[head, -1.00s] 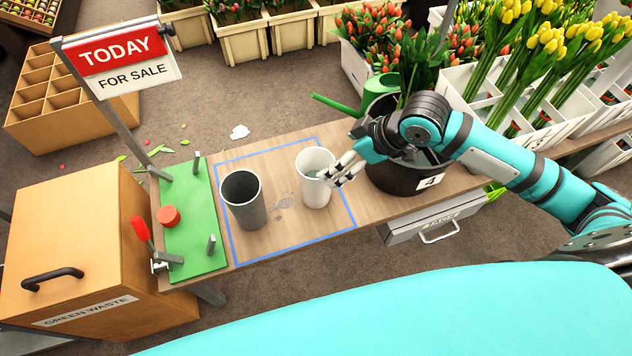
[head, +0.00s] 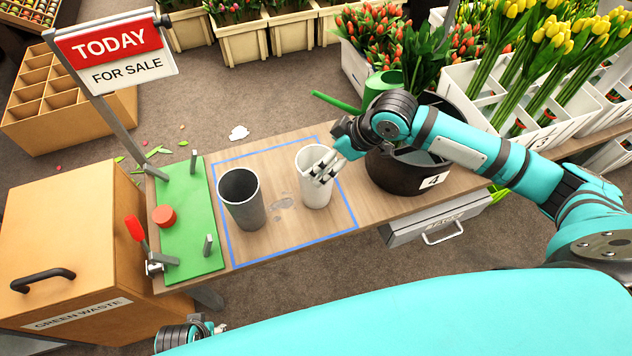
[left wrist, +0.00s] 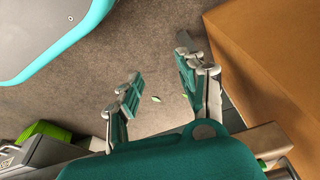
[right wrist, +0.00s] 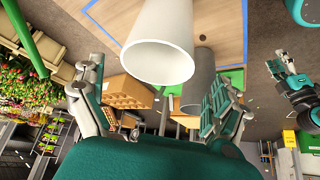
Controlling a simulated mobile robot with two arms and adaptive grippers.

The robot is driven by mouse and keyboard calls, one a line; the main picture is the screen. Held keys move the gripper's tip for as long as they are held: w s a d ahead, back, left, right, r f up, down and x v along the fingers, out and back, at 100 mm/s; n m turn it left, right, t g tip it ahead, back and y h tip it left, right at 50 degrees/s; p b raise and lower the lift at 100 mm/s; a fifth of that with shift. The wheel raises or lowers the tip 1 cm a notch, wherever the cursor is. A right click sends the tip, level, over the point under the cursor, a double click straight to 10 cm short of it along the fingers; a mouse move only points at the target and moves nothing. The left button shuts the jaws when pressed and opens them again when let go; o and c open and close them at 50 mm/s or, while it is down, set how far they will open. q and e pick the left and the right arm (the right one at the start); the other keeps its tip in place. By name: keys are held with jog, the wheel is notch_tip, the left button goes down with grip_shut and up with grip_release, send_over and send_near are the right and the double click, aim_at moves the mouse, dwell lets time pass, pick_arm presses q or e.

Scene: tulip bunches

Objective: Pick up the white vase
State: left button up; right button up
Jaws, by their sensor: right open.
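The white vase (head: 315,176) stands upright on the wooden bench inside the blue outline. My right gripper (head: 322,168) is at the vase's right side in the head view and covers part of its wall. In the right wrist view the white vase (right wrist: 160,50) lies between the spread fingers of my open right gripper (right wrist: 158,98); I cannot tell whether they touch it. My left gripper (left wrist: 158,88) is open and empty over the floor. It shows only partly at the bottom edge of the head view (head: 188,334).
A grey vase (head: 242,198) stands left of the white one, also inside the outline. A black bucket (head: 405,170) marked 4 is close on the right. A green board (head: 190,225) with upright posts is left. The green waste box (head: 75,240) stands further left.

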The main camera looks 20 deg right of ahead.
aim_at(316, 160)
jog(key=b+x, duration=0.1)
jog(key=x, duration=0.4)
jog(key=shift+w+d+f+b, duration=0.1)
jog(key=shift+w+f+b, duration=0.05)
jog(key=shift+b, duration=0.15)
jog(key=c, duration=1.2)
pick_arm(q)
jog(key=r, duration=0.3)
jog(key=w+r, duration=0.1)
jog(key=r, duration=0.1)
jog(key=shift+r, duration=0.25)
pick_arm(e)
jog(key=shift+c, duration=1.2)
jog(key=shift+r, duration=0.3)
